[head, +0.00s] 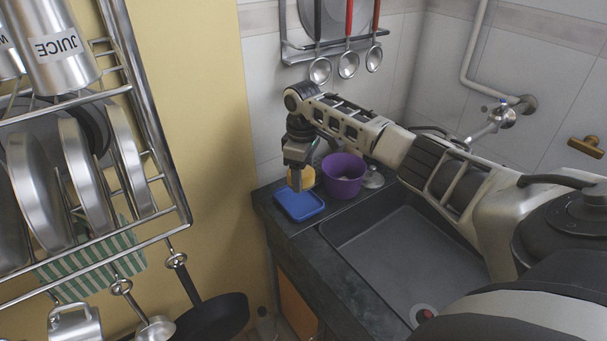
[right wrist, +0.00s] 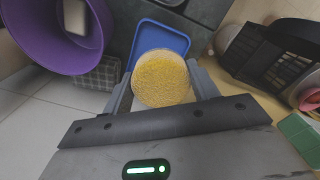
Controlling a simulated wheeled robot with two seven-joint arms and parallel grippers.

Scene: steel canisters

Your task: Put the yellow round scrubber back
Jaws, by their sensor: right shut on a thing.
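The yellow round scrubber (right wrist: 162,78) is between the fingers of my right gripper in the right wrist view. My right gripper (head: 296,183) is shut on it and points down over the blue tray (head: 299,209) at the counter's back left corner. In the head view the scrubber (head: 305,178) is partly hidden behind the gripper. The blue tray also shows beyond the scrubber in the right wrist view (right wrist: 149,35). I cannot tell whether the scrubber touches the tray. My left gripper is not in view.
A purple bowl (head: 343,178) stands right beside the tray, close to my right gripper. A grey sink (head: 410,258) lies in front of it. A steel rack (head: 165,172) with plates and canisters fills the left side. Ladles (head: 348,66) hang on the back wall.

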